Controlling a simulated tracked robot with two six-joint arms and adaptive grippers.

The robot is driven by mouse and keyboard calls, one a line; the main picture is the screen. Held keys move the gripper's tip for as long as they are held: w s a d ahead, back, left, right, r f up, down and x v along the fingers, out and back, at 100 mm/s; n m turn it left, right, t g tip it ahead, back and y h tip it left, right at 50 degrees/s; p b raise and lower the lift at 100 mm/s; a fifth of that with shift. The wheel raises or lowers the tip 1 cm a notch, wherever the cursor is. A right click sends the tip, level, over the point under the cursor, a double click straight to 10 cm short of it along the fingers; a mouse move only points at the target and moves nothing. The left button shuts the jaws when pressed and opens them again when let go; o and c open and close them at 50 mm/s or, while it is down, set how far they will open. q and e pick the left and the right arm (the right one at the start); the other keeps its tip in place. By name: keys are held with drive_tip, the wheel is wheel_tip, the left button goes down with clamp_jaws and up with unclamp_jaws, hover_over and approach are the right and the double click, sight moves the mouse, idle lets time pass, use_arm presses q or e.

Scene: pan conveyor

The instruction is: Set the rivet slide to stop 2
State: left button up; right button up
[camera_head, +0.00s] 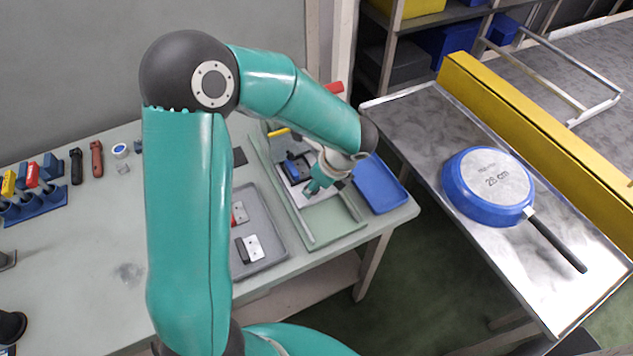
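A pale green fixture (322,226) with light rails stands at the right end of the workbench. A dark blue block (296,168), perhaps the rivet slide, sits between the rails on a pale plate. No stop marks can be read at this size. My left gripper (313,188) is low over the fixture, just right of and in front of the blue block. Its fingers are small and partly covered by the wrist, so contact and opening cannot be made out. My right gripper is out of view.
A grey tray (272,258) with small parts lies left of the fixture, and a blue tray (378,186) lies right of it. A blue pan (468,210) lies upside down on the metal conveyor table. Tools and a blue rack (38,208) are at far left.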

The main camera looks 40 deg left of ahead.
use_arm(q)
clamp_jaws()
drive_tip(key=shift+a, duration=0.1)
drive_tip(key=a, duration=0.1)
drive_tip(key=w+a, duration=0.1)
drive_tip(key=a, duration=0.2)
drive_tip(key=shift+w+p, duration=0.35)
drive_tip(key=shift+w, duration=0.05)
drive_tip(key=shift+d, duration=0.1)
drive_tip(key=shift+o, duration=1.8)
unclamp_jaws()
drive_tip(key=shift+d+r, duration=0.1)
